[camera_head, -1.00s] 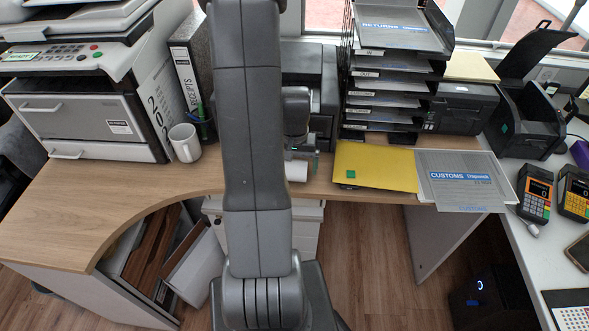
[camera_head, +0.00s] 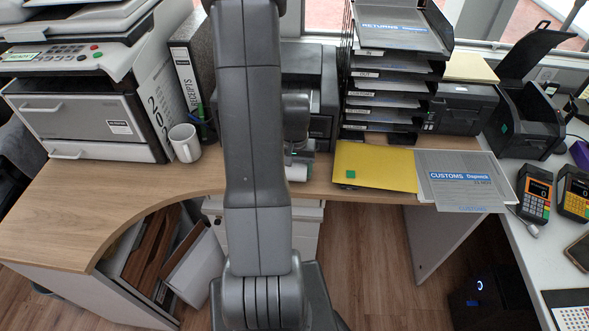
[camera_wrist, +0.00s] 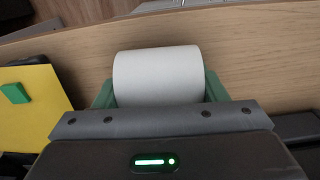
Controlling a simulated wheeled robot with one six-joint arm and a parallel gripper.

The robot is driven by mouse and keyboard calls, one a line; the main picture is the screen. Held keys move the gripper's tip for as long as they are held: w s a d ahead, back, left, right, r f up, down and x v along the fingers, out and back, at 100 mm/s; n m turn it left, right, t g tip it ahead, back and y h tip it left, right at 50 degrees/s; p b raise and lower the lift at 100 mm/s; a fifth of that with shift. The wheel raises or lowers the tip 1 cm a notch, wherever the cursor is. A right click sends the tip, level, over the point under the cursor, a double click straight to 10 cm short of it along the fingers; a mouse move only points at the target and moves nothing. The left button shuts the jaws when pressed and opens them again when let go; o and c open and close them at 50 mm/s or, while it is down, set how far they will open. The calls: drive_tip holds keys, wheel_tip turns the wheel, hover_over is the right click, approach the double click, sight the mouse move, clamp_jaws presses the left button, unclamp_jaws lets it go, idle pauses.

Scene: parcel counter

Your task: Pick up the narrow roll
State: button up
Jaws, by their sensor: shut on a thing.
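The narrow roll is a white paper roll (camera_wrist: 158,75); in the wrist view it lies crosswise between the two green fingers of my gripper (camera_wrist: 158,88). The fingers press against its two ends, so my gripper is shut on it. In the head view only a small part of the roll (camera_head: 296,173) shows beside my arm, near the front edge of the wooden desk. My arm hides the rest. I cannot tell whether the roll touches the desk or is slightly above it.
A yellow folder (camera_head: 375,166) with a green square on it lies just right of my gripper. A customs packet (camera_head: 462,181) lies farther right. A black tray stack (camera_head: 385,85) and a black printer (camera_head: 318,95) stand behind. A white mug (camera_head: 185,143) stands left. The left desk area is clear.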

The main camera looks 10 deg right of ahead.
wheel_tip(320, 180, up, 10)
idle(0.5)
